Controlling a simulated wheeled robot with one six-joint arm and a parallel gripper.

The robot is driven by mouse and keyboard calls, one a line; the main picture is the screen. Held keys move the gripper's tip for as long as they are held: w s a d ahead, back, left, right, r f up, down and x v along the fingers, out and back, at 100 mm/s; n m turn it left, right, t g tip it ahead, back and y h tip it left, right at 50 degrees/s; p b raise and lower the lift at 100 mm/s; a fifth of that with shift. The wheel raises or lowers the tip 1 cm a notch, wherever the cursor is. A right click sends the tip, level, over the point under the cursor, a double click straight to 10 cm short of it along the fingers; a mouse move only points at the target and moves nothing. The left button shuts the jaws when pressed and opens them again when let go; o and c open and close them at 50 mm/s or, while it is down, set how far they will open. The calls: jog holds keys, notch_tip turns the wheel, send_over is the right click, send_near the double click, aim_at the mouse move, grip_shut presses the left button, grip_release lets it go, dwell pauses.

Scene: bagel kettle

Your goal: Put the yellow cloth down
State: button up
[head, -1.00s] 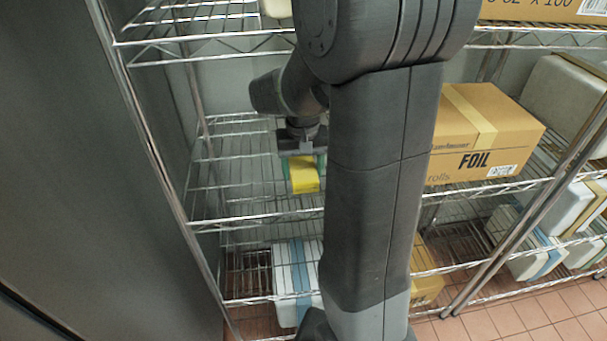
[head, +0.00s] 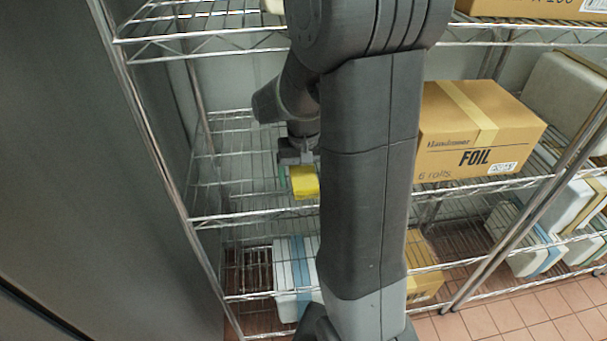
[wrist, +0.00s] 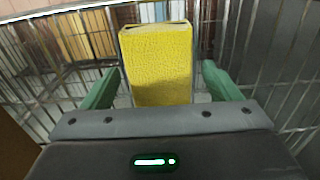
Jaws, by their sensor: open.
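The yellow cloth (head: 304,182) is a folded block on the middle wire shelf (head: 240,215), near its front. In the wrist view the yellow cloth (wrist: 158,65) stands out ahead of my gripper, between the lines of its two green fingers. My gripper (wrist: 160,88) is open, with a gap between each finger and the cloth. In the head view my gripper (head: 297,168) is at the cloth, partly hidden behind my arm. I cannot tell exactly how the cloth's underside meets the wires.
A cardboard foil box (head: 470,130) stands on the same shelf to the right. White and blue containers (head: 290,275) and another carton (head: 424,262) are on the shelf below. The left part of the middle shelf is bare. A shelf hangs above, and a metal post stands at left.

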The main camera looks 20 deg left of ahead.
aim_at(304, 178)
notch_tip(304, 178, up, 8)
jog(key=shift+f, duration=0.1)
dwell(0.4)
notch_tip(304, 178, down, 8)
jog(key=shift+r, duration=0.1)
notch_tip(304, 178, up, 3)
jog(key=shift+s+d+r+b, duration=0.1)
jog(key=shift+r+b, duration=0.05)
jog(key=shift+b, duration=0.15)
jog(key=shift+s+d+r, duration=0.15)
jog(key=shift+s+r, duration=0.1)
jog(key=shift+s, duration=0.05)
dwell(0.3)
